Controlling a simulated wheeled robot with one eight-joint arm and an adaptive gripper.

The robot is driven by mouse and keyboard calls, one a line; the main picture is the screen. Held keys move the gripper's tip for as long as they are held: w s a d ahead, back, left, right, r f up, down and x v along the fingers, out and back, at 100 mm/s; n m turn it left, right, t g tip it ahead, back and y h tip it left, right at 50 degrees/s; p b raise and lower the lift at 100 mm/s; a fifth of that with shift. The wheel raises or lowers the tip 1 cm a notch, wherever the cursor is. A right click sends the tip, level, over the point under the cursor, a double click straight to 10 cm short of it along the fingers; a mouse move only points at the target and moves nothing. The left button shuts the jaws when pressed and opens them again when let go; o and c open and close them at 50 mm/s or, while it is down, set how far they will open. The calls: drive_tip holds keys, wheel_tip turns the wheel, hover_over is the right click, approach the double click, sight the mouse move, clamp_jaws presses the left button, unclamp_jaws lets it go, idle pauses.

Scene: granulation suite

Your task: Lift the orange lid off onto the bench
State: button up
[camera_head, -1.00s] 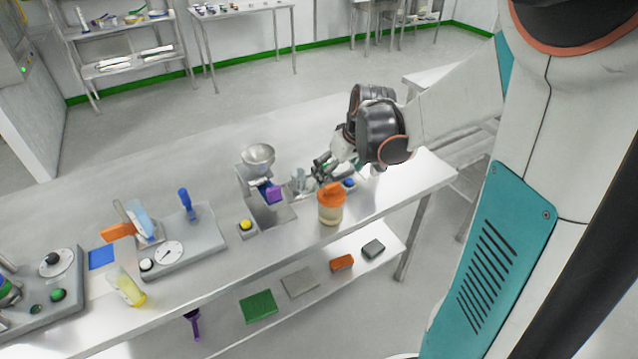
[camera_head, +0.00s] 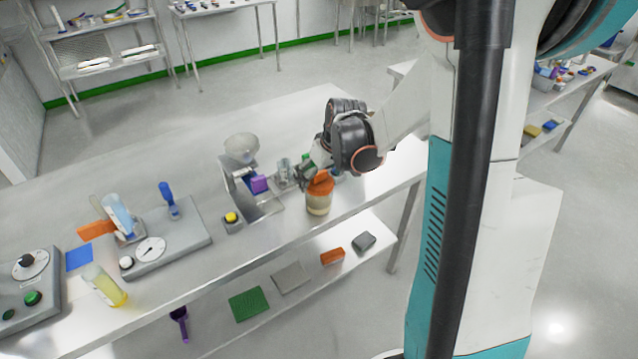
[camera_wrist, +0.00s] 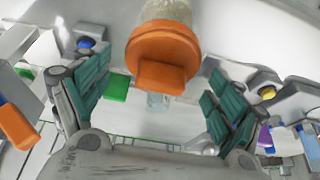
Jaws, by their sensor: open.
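The orange lid (camera_head: 320,184) sits on a clear jar (camera_head: 318,204) with pale contents, standing upright near the front edge of the steel bench (camera_head: 350,205). In the wrist view the lid (camera_wrist: 163,52) has a raised orange grip bar across it, with the jar's clear wall behind. My gripper (camera_wrist: 150,100) is open, its teal-padded fingers spread to the left and right of the lid. The lid lies ahead of the fingers in that view. In the head view my gripper (camera_head: 308,172) is close to the lid; whether it touches cannot be told.
A steel stand with a funnel (camera_head: 242,147) and purple block (camera_head: 259,184) is left of the jar, beside a yellow button (camera_head: 231,217). A grey balance (camera_head: 175,235) stands further left. The bench behind these is clear. The lower shelf holds a green mat (camera_head: 249,304).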

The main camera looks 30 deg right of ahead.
drive_tip(key=c, duration=1)
drive_tip(key=shift+r, duration=0.15)
wheel_tip(320, 180, up, 20)
drive_tip(key=p, duration=0.7)
